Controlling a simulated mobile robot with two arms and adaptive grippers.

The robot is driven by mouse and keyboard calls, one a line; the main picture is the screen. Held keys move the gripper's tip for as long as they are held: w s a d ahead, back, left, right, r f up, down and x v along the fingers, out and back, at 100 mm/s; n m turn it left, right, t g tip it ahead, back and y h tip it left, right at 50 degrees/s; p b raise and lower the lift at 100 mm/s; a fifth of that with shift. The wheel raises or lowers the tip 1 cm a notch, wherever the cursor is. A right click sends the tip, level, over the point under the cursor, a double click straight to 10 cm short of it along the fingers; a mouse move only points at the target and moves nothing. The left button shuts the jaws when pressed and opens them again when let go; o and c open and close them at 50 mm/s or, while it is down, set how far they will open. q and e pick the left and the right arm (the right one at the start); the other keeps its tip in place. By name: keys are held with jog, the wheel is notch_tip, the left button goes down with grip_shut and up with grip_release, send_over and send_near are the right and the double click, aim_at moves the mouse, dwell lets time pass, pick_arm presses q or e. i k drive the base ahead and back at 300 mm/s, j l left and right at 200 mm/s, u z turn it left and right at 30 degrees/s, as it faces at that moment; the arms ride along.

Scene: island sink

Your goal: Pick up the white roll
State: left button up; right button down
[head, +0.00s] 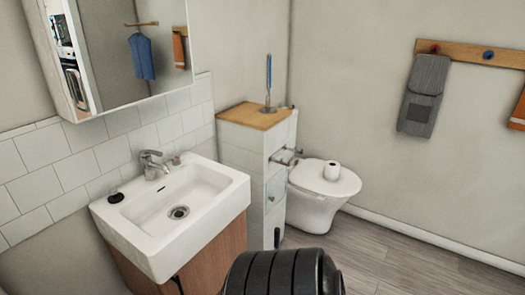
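Neither of my grippers shows in the head view. A dark ribbed part at the bottom middle looks like a piece of my own body.
A white sink (218,220) on a wooden cabinet (215,262) stands at the left. A narrow white cabinet (240,140) with a wooden top stands between sink and toilet. A mirror cabinet (125,45) hangs above. Grey floor (400,265) at the right is clear.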

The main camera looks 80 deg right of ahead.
aim_at(332, 168)
jog(key=z, duration=3.15)
jog(key=u, duration=0.55)
jog(key=i+l+u, duration=0.25)
jog(key=l, duration=0.15)
jog(key=i+l+u, duration=0.1)
jog(key=l+u, duration=0.15)
jog(key=l, duration=0.2)
jog(key=i+l+u, duration=0.25)
jog(key=l, duration=0.2)
jog(key=l+u, duration=0.25)
jog(key=l, duration=0.2)
